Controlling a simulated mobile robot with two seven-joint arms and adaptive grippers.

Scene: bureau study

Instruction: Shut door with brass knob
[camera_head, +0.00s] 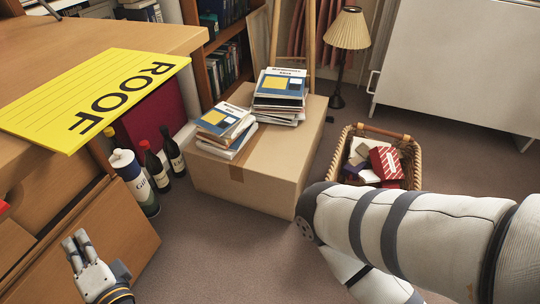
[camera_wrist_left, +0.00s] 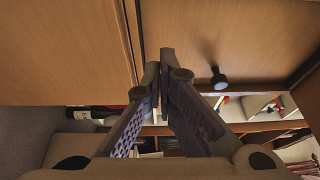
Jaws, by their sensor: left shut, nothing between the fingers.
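A wooden door panel (camera_head: 105,240) stands angled out from the bureau (camera_head: 150,35) at the lower left of the head view. My left gripper (camera_head: 75,242) is beside this panel, shut and empty, fingers pointing up in the picture. In the left wrist view the shut fingertips (camera_wrist_left: 160,65) are in front of wooden panels. A small round knob (camera_wrist_left: 218,80) sticks out from the right-hand panel (camera_wrist_left: 225,35), right of the fingers. It looks dark there; brass colour cannot be made out. Whether the fingers touch wood cannot be told. My right gripper is not in view.
A yellow ROOF sign (camera_head: 95,95) overhangs the bureau edge. Several bottles (camera_head: 155,165) stand beside the door panel. A cardboard box (camera_head: 265,165) with books and a wicker basket (camera_head: 415,165) are on the carpet. Some carpet (camera_head: 220,255) in front is clear.

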